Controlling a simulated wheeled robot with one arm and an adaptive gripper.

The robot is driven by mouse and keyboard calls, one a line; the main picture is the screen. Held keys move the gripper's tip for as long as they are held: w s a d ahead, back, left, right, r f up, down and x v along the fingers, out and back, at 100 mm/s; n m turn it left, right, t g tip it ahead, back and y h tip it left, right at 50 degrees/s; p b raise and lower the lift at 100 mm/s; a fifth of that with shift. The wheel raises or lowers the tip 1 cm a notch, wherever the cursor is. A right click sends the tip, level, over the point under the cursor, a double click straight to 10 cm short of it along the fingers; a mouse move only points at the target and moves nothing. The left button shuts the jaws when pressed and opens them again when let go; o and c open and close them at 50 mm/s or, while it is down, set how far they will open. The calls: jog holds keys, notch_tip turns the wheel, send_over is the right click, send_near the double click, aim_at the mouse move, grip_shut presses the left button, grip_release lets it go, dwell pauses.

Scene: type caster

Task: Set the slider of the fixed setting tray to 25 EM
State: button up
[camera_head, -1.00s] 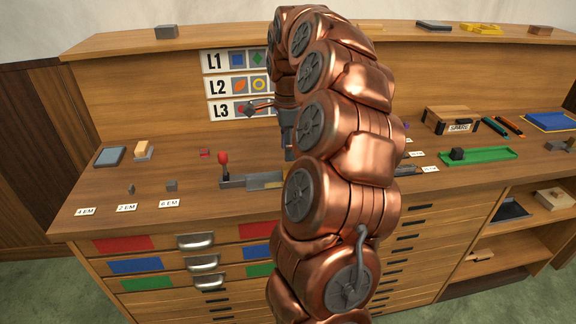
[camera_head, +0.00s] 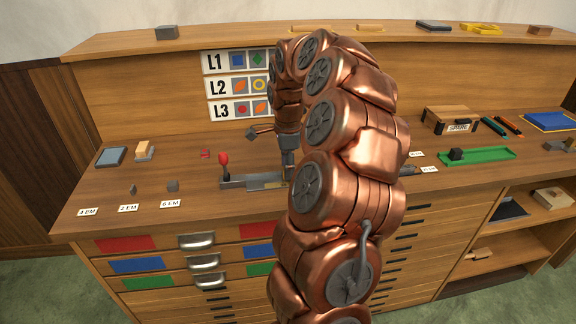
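A grey metal tray (camera_head: 238,181) lies on the bench top, left of centre, and looks like the setting tray. A red-knobbed lever (camera_head: 224,160) stands upright at its left end. My gripper (camera_head: 289,178) points down at the tray's right part, from above. Its fingers are small and dark here, so I cannot tell whether they are open or touch anything. My copper arm hides the tray's right end. I cannot make out a slider or any scale marks.
Cards 4 EM (camera_head: 87,212), 2 EM (camera_head: 128,208) and 6 EM (camera_head: 170,204) lie at the front left, by small grey blocks (camera_head: 173,186). A green tray (camera_head: 478,156) with a dark block lies right.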

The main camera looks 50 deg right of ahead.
grip_shut()
dwell(0.3)
jog(key=shift+f+b, duration=0.2)
jog(key=shift+b, duration=0.4)
jog(key=shift+b, duration=0.55)
jog(key=shift+a+r, duration=0.1)
jog(key=shift+r, duration=0.1)
jog(key=shift+o, duration=1.2)
grip_release()
jog(key=shift+r, duration=0.15)
